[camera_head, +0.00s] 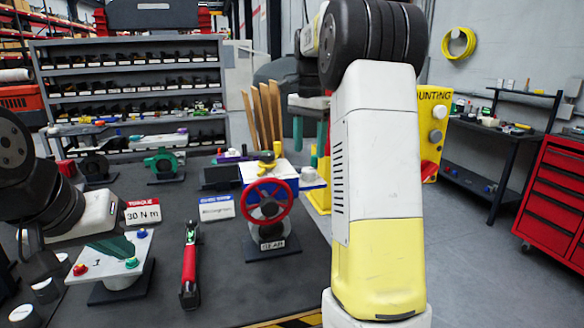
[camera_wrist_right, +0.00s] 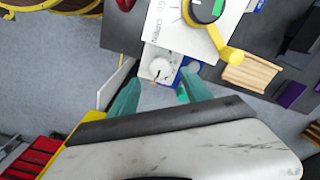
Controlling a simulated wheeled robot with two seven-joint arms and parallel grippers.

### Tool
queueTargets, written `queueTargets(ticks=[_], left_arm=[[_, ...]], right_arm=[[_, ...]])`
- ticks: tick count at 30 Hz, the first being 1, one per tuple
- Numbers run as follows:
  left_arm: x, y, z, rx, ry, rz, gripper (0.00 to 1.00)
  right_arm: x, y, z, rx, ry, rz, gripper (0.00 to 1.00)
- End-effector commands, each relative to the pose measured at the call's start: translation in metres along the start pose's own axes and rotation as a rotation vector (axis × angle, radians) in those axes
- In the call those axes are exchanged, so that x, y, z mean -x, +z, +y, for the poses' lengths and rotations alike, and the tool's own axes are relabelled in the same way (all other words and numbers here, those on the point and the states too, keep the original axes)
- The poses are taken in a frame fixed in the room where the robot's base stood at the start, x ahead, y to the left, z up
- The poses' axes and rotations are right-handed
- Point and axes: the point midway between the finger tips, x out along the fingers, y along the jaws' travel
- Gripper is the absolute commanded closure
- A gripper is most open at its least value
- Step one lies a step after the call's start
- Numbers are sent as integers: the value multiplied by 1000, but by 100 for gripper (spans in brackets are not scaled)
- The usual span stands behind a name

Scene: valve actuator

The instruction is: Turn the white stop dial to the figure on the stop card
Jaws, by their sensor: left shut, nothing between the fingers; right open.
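The valve's actuator box (camera_head: 256,172) is blue and white, above a red handwheel (camera_head: 268,203). The white stop dial (camera_head: 310,178) sticks out at its right; in the right wrist view the dial (camera_wrist_right: 160,68) lies between the fingertips in the picture, with no contact visible. My left gripper (camera_head: 112,247) is shut and empty over a button panel.
The button panel (camera_head: 88,265) has coloured knobs. A red "30 N m" torque card (camera_head: 142,212) and a red-handled tool (camera_head: 189,265) are on the dark table. My right arm hides the background.

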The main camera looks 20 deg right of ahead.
Motion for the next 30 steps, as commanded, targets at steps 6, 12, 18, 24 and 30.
queueTargets(ticks=[6, 12, 18, 24, 30], left_arm=[[0, 0, 0, 0, 0, 0, 100], [0, 0, 0, 0, 0, 0, 100], [0, 0, 0, 0, 0, 0, 100], [0, 0, 0, 0, 0, 0, 100], [0, 0, 0, 0, 0, 0, 100]], right_arm=[[-37, 1, 1, 2, 1, -2, 43], [-59, 1, 0, 2, -1, -1, 43], [-65, 0, 0, 3, -3, 0, 43], [-65, 0, 0, 3, -3, 0, 53], [-65, 1, 0, 3, -3, 0, 92]])
